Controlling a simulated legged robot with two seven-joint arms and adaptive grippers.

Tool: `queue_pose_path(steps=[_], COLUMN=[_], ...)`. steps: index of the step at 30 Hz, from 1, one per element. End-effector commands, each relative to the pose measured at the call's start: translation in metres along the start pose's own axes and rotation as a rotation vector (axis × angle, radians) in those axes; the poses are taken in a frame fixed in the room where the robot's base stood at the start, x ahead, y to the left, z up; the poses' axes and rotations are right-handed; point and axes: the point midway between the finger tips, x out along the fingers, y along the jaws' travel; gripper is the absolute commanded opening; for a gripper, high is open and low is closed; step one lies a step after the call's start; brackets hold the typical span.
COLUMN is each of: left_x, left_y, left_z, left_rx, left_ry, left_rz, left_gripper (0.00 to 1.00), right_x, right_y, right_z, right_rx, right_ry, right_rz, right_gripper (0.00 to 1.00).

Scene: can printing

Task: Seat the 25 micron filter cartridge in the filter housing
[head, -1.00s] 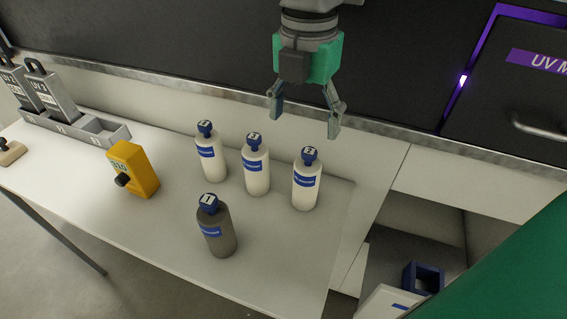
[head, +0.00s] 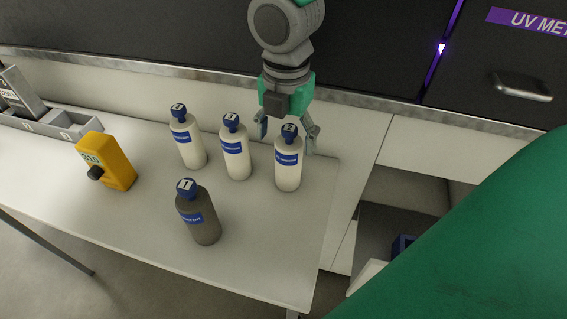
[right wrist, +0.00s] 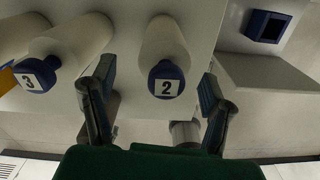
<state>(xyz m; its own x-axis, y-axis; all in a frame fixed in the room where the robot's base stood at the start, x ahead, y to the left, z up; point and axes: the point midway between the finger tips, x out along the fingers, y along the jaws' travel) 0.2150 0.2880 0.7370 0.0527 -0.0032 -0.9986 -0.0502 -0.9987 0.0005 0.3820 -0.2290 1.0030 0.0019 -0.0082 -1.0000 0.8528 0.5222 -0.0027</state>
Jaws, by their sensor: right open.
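My right gripper (head: 287,134) is open at the bottle with a blue cap marked 2 (head: 288,170). In the right wrist view this bottle (right wrist: 166,55) lies between my open fingers (right wrist: 155,105), with visible gaps on both sides. I see no contact. No thing is clearly labelled as the 25 micron cartridge or filter housing. A blue square-rimmed box (head: 403,246) sits low at the right, partly covered. It also shows with its opening in the right wrist view (right wrist: 267,27); I cannot tell whether it is the housing. My left gripper is out of view.
Two more white bottles (head: 188,147) (head: 236,158) stand close left of bottle 2. A grey bottle marked 1 (head: 201,222) stands nearer. A yellow device (head: 108,165) and a grey rack (head: 65,122) are farther left. A dark cabinet (head: 170,30) rises behind.

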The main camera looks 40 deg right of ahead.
Motion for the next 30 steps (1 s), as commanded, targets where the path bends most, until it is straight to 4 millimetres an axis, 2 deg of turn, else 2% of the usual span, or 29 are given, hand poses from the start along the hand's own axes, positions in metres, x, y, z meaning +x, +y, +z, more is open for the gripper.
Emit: queue_pose_path(steps=[1, 4, 13, 14, 15, 19, 20, 30], left_x=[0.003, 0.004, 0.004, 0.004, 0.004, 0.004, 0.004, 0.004], left_y=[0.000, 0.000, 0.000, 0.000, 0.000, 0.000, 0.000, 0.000], left_z=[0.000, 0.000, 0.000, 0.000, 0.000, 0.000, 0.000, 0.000], left_rx=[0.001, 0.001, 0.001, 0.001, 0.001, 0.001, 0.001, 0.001], left_ry=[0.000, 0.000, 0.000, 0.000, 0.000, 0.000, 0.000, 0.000], left_rz=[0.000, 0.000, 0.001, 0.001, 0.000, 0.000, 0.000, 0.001], left_gripper=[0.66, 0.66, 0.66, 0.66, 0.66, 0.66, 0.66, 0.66], right_x=[0.011, 0.022, 0.025, 0.025, 0.025, 0.025, 0.025, 0.021], right_y=[0.000, 0.000, 0.003, 0.003, 0.003, 0.002, 0.002, 0.002], right_z=[0.002, 0.003, 0.000, 0.000, 0.000, 0.000, -0.001, -0.002], right_rx=[0.002, 0.000, 0.002, 0.002, 0.001, 0.001, 0.001, 0.000], right_ry=[0.002, 0.003, 0.000, 0.000, 0.000, -0.001, -0.001, -0.001], right_rz=[-0.003, -0.002, -0.001, -0.001, -0.001, 0.000, 0.000, 0.001], right_gripper=[0.70, 0.70, 0.70, 0.63, 0.49, 0.03, 0.00, 0.00])
